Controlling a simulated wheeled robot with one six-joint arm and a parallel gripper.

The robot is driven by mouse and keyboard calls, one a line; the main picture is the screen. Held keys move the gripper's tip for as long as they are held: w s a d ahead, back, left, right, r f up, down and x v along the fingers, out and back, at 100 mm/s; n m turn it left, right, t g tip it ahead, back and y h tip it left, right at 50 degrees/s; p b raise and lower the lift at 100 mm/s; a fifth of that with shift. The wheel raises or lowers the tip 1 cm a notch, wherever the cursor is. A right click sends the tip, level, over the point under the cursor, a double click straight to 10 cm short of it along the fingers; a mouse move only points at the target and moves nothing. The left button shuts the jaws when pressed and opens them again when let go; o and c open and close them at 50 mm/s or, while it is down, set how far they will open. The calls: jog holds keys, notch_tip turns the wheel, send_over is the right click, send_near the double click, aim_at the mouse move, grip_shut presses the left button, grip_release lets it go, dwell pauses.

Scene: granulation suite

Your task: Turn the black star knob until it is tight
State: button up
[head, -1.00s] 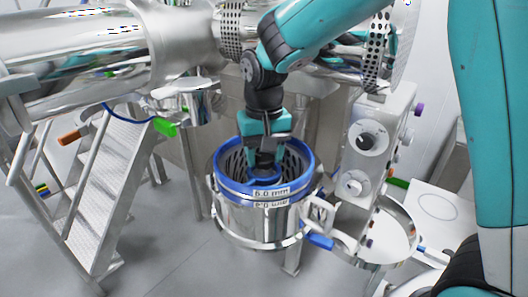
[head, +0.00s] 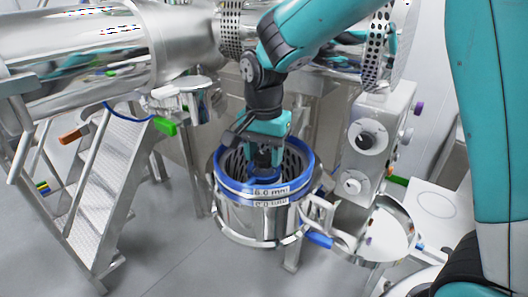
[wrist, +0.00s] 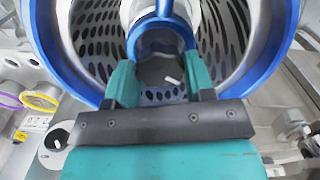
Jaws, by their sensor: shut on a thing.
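The black star knob (wrist: 158,72) is in the middle of the perforated basket, seen between my fingers in the wrist view. A small white mark shows on it. My gripper (wrist: 161,80) is shut on the knob, one teal finger on each side; its lobes are partly hidden. In the head view my gripper (head: 264,158) reaches down into the basket from above. A blue hub ring (wrist: 160,37) surrounds the knob's base. The screen basket (head: 262,192) has a blue rim and a "6.0 mm" label. Whether the knob is tight cannot be seen.
A steel control box (head: 374,140) with round dials stands right of the basket. An open steel ring (head: 386,238) with a blue-handled clamp is at lower right. Metal steps (head: 108,180) stand left. The basket wall closely surrounds my fingers.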

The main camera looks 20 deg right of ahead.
aim_at(264, 156)
jog(key=shift+w+r, duration=0.1)
dwell(0.3)
jog(key=o, duration=0.9)
notch_tip(264, 156, up, 17)
jog(key=b, duration=0.2)
jog(key=shift+r+b, duration=0.2)
jog(key=shift+b, duration=0.15)
